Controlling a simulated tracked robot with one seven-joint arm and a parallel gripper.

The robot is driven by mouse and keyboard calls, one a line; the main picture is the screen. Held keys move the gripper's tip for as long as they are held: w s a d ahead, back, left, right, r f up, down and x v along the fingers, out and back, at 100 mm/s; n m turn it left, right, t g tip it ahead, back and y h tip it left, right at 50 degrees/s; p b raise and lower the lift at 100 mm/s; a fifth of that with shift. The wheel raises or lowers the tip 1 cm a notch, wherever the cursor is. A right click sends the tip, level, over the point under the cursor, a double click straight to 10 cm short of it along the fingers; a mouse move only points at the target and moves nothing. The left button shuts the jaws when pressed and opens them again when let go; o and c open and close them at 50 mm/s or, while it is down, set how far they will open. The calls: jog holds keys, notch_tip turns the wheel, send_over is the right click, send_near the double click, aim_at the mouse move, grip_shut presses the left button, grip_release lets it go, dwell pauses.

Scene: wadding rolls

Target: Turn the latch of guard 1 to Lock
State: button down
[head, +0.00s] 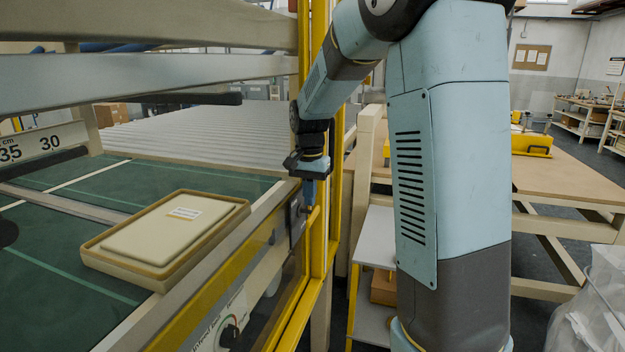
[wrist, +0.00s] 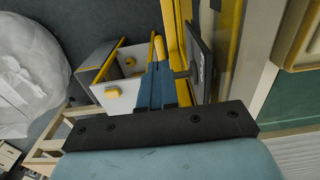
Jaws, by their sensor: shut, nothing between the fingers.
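The latch of the guard shows as a dark plate (wrist: 204,68) with small light markings in the wrist view, on the yellow guard frame (wrist: 172,25). A short dark stub (wrist: 181,74) sticks out from the plate towards my fingers. In the head view the dark plate (head: 296,228) is partly hidden by my gripper (head: 309,204). My gripper points down beside the plate, its blue fingers shut with nothing between them; they also show in the wrist view (wrist: 156,68). A yellow rounded piece lies just past the fingertips. Whether the fingers touch the stub I cannot tell. The markings are unreadable.
A shallow tan tray (head: 112,262) with a pale pad lies on the green table (head: 40,290) at left. A dial (head: 230,331) sits on the front panel. Yellow posts rise right behind my gripper. A clear plastic bag (head: 590,315) stands at right.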

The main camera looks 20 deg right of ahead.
aim_at(310, 218)
jog(key=shift+f, duration=2)
